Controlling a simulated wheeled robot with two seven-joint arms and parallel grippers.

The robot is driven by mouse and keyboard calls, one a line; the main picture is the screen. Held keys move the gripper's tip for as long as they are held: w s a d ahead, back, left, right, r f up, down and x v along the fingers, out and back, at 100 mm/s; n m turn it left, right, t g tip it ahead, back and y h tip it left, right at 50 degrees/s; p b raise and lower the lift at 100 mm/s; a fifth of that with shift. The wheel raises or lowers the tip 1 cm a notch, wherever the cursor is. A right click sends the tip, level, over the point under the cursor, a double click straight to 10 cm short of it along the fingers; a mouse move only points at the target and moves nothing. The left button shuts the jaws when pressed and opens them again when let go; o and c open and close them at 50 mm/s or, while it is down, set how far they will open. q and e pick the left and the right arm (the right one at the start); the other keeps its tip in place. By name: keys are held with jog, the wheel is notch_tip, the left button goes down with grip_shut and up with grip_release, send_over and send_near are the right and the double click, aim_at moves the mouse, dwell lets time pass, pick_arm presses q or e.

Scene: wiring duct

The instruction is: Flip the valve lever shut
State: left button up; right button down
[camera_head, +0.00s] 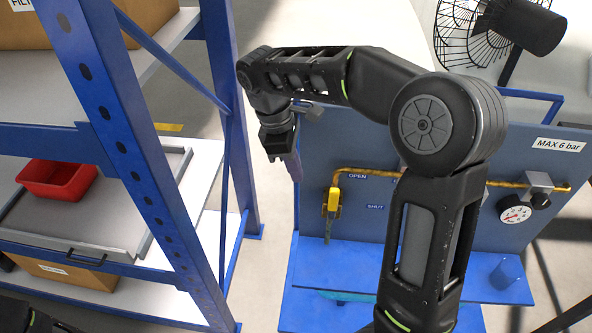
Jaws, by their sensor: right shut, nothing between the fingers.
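The yellow valve lever (334,199) sits on the left of the blue panel (454,216), at the lower end of a brass-coloured pipe (372,171). It looks upright, roughly in line with the vertical part of the pipe. An "OPEN" label (357,176) is to its upper right and a "SHUT" label (375,207) to its right. My right gripper (294,168) is shut and empty, pointing down near the panel's upper left edge. In the picture it is left of and above the lever, apart from it. My left gripper is out of view.
My right arm hides the panel's middle. A pressure gauge (515,214) and a "MAX 6 bar" label (559,145) are on the right. A blue shelf rack (150,165) with a red bin (58,180) stands left. A fan (490,30) is behind. Floor shows between rack and panel.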

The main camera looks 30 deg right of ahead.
aim_at(333, 206)
pick_arm(q)
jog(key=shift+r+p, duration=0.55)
jog(key=shift+p, duration=0.2)
pick_arm(e)
jog(key=s+d+f, duration=0.3)
jog(key=d+f, duration=0.1)
jog(key=f, duration=0.2)
jog(key=shift+s+d+f, duration=0.25)
jog(key=shift+d+f, duration=0.05)
jog(key=shift+f, duration=0.05)
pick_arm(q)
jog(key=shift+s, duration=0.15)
pick_arm(e)
jog(key=shift+d, duration=0.1)
